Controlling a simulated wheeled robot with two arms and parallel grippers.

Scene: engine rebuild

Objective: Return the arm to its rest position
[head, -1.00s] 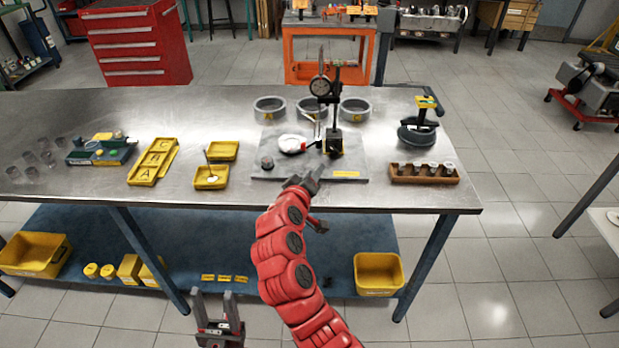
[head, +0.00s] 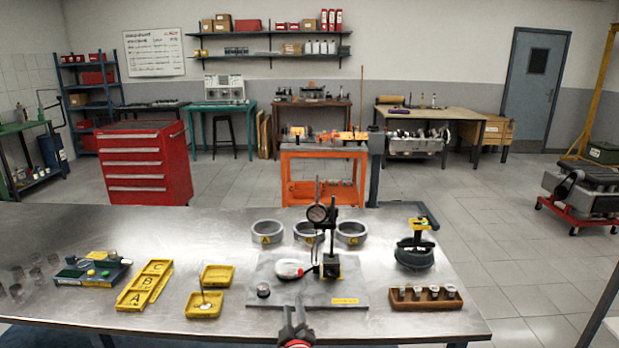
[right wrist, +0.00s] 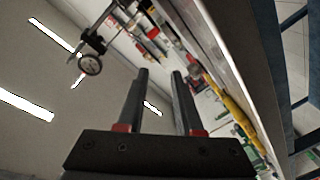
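My right gripper (head: 293,318) shows at the bottom middle of the head view, at the front edge of the steel workbench (head: 60,235). In the right wrist view its two fingers (right wrist: 160,75) stand apart with nothing between them. In front of it is a grey plate (head: 290,297) bearing a dial gauge stand (head: 330,262) and a white-and-red round item (head: 289,269). The gauge dial (right wrist: 90,65) also shows at the upper left of the right wrist view. My left gripper is in neither view.
On the bench, several yellow trays (head: 204,305) lie left of the plate. A wooden rack (head: 425,303) and a dark round part (head: 415,258) stand to the right. Grey rings (head: 267,232) stand behind the plate. A red tool cabinet (head: 146,165) and an orange cart (head: 323,172) stand beyond.

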